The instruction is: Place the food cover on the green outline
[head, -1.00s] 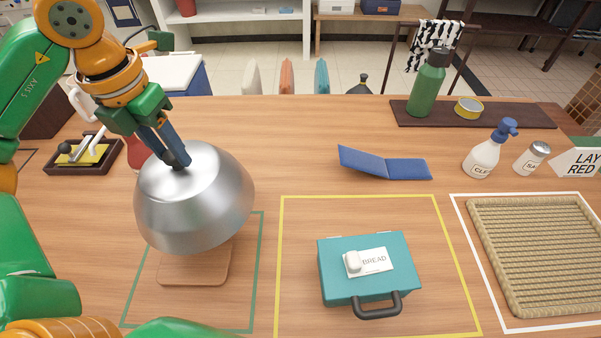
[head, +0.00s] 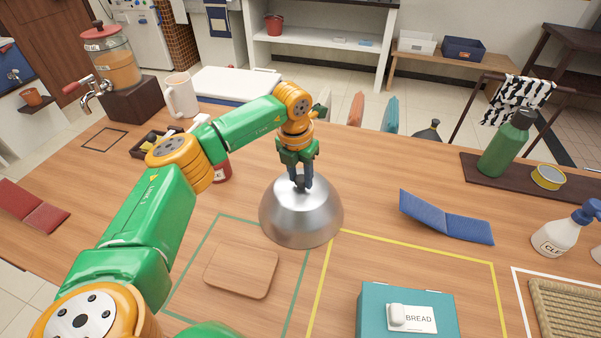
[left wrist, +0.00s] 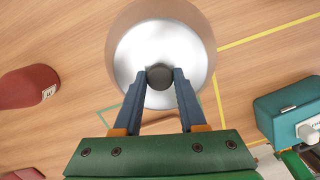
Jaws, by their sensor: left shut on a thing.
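The food cover (head: 301,218) is a shiny silver dome with a dark knob on top, open side down. My left gripper (head: 301,186) is shut on the knob (left wrist: 160,76), which sits between the fingertips in the left wrist view. The green outline (head: 193,255) lies on the table around a wooden board (head: 241,271). In the head view the cover appears behind and to the right of the board, hiding the outline's back right corner. I cannot tell whether its rim touches the table.
A teal bread box (head: 380,312) stands inside the yellow outline (head: 420,252) on the right. A blue folded stand (head: 447,218) lies right of the cover. A red bottle (left wrist: 30,87) is left of it. The board's top is bare.

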